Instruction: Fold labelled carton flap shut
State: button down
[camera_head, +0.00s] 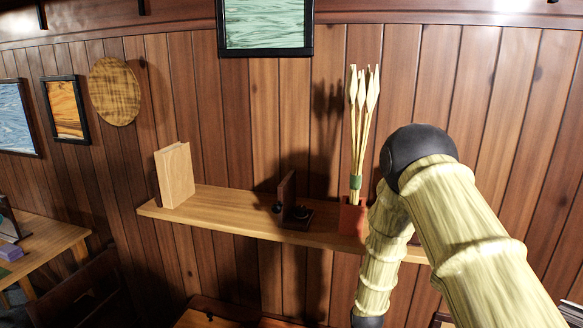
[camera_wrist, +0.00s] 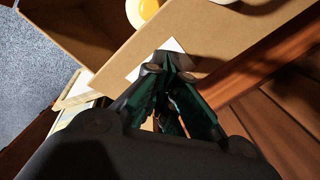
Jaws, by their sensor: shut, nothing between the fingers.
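In the wrist view, a tan cardboard carton flap (camera_wrist: 230,42) runs diagonally from the top right to the middle left. A white label (camera_wrist: 152,60) is on it, partly hidden by my fingers. The carton's open, shaded inside (camera_wrist: 72,30) shows at the upper left. My gripper (camera_wrist: 171,70) is shut and empty, its dark green fingertips over the flap's lower edge by the label. I cannot tell whether they touch the flap. In the head view my arm reaches down at the right; the gripper and carton are out of sight there.
A wooden wall shelf (camera_head: 240,222) holds a wooden block (camera_head: 174,175), a dark bookend-like object (camera_head: 291,200) and a red pot (camera_head: 352,217) with tall stems. A round yellow and white object (camera_wrist: 146,10) is at the flap's upper edge. Blue-grey carpet (camera_wrist: 28,75) lies at the left.

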jog(key=shift+f+b, duration=0.35)
jog(key=shift+f, duration=0.45)
jog(key=shift+r+p, duration=2.25)
jog(key=shift+r, duration=1.35)
